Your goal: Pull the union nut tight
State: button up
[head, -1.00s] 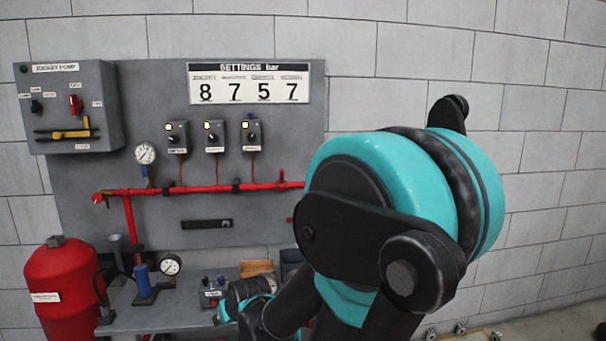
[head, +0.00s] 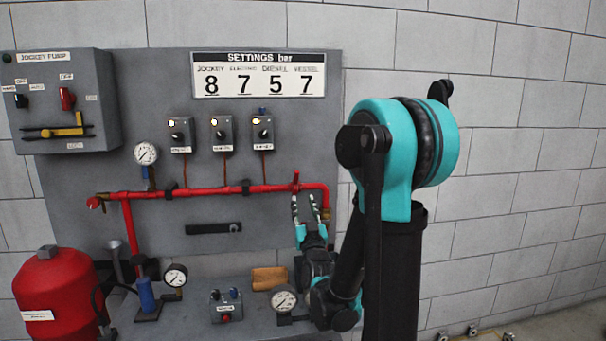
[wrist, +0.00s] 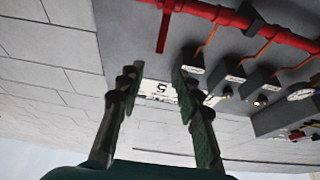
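My gripper (head: 311,206) is raised in front of the grey panel, close to the right end of the red pipe (head: 210,192). Its two fingers point up and stand apart with nothing between them. A small brass-coloured fitting (head: 326,214) sits at the bottom of the pipe's right-hand bend, just right of the fingers; I cannot tell for sure that it is the union nut. In the wrist view my open gripper (wrist: 156,82) is empty, and the red pipe (wrist: 230,17) runs across the upper right, beyond the fingertips.
A pressure gauge (head: 284,300), a wooden block (head: 269,278) and a small switch box (head: 226,305) are on the bench below. A red tank (head: 58,295) stands at the left. Three switch boxes hang above the pipe. The wall to the right is clear.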

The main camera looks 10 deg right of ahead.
aim_at(297, 175)
jog(key=x, duration=1.5)
jog(key=shift+w, duration=0.4)
grip_shut()
jog(key=shift+a, duration=0.1)
